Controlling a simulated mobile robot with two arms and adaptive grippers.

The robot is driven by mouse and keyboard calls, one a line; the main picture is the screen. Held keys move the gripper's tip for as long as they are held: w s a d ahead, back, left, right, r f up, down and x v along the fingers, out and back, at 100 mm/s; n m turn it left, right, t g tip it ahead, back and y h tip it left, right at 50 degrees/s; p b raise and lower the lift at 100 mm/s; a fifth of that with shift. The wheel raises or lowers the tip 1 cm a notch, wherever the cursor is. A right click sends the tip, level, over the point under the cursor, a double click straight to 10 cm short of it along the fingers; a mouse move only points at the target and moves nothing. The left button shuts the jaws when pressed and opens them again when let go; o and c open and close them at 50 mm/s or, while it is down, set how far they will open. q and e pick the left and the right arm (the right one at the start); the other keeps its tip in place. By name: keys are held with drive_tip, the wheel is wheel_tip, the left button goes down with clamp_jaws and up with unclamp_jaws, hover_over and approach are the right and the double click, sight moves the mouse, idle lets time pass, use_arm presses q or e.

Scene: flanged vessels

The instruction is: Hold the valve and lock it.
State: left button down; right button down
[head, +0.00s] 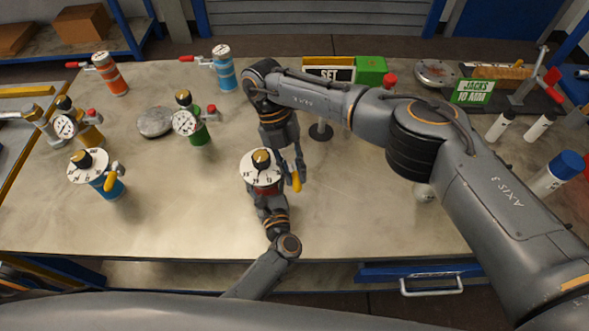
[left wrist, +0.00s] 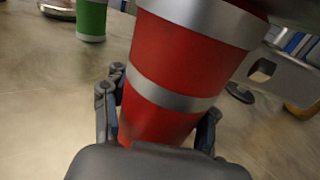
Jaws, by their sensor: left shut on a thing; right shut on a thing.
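The valve is a red vessel with silver bands, seen large in the left wrist view (left wrist: 170,65). In the head view its white numbered dial (head: 262,172) faces up, with a black and gold knob (head: 261,158) on top. A yellow lever (head: 296,182) sticks out at its right side. My left gripper (head: 268,196) comes from the front and is shut around the red body, with a finger on each side in the left wrist view. My right gripper (head: 299,163) reaches down from behind and is shut at the yellow lever; its fingertips are partly hidden.
Other vessels stand to the left: green (head: 199,138), blue with a dial (head: 112,187), yellow (head: 91,135), orange (head: 116,82) and light blue (head: 225,75). A grey disc (head: 155,122) lies between them. A SET sign (head: 330,73) and green box (head: 370,70) stand behind.

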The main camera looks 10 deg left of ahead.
drive_tip(key=shift+w, duration=0.1)
drive_tip(key=c, duration=1.2)
unclamp_jaws()
drive_tip(key=shift+v, duration=4)
